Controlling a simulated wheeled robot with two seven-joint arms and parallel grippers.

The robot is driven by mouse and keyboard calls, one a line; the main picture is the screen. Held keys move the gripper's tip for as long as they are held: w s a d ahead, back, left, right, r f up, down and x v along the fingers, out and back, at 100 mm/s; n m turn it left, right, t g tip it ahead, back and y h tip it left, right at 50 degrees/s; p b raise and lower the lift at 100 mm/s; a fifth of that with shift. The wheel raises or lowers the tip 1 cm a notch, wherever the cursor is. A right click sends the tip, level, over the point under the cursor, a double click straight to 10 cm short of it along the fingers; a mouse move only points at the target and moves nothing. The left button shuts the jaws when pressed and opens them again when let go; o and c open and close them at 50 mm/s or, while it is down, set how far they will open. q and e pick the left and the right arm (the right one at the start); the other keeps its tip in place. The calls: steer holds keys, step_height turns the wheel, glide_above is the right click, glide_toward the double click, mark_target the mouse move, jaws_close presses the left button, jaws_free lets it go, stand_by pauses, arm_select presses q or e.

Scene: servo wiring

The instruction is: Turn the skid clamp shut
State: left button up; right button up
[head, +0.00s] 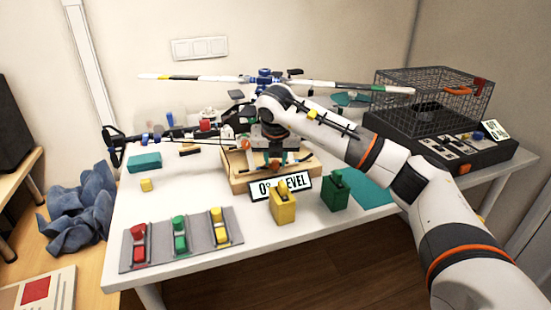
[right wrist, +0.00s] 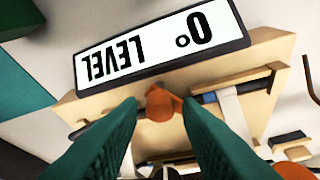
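The orange skid clamp (right wrist: 160,104) is on the wooden stand (right wrist: 265,60), just below the "0° LEVEL" sign, in the right wrist view. It shows small in the head view (head: 275,164). My right gripper (head: 272,159) points down at the stand under the helicopter (head: 264,80). In the wrist view its two green fingers (right wrist: 160,108) are apart, with the clamp between or just past their tips. I cannot tell whether either finger touches it. A second orange part (right wrist: 294,171) is at the lower right edge. My left gripper is not in view.
The "0° LEVEL" sign (head: 280,187) stands close in front of the stand. Yellow (head: 283,206) and green (head: 335,194) blocks stand before it. A grey tray (head: 198,236) with coloured clips is at the front left. A wire cage (head: 432,100) is at the right.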

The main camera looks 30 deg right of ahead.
steer(key=shift+o, duration=0.7)
steer(key=shift+f, duration=0.1)
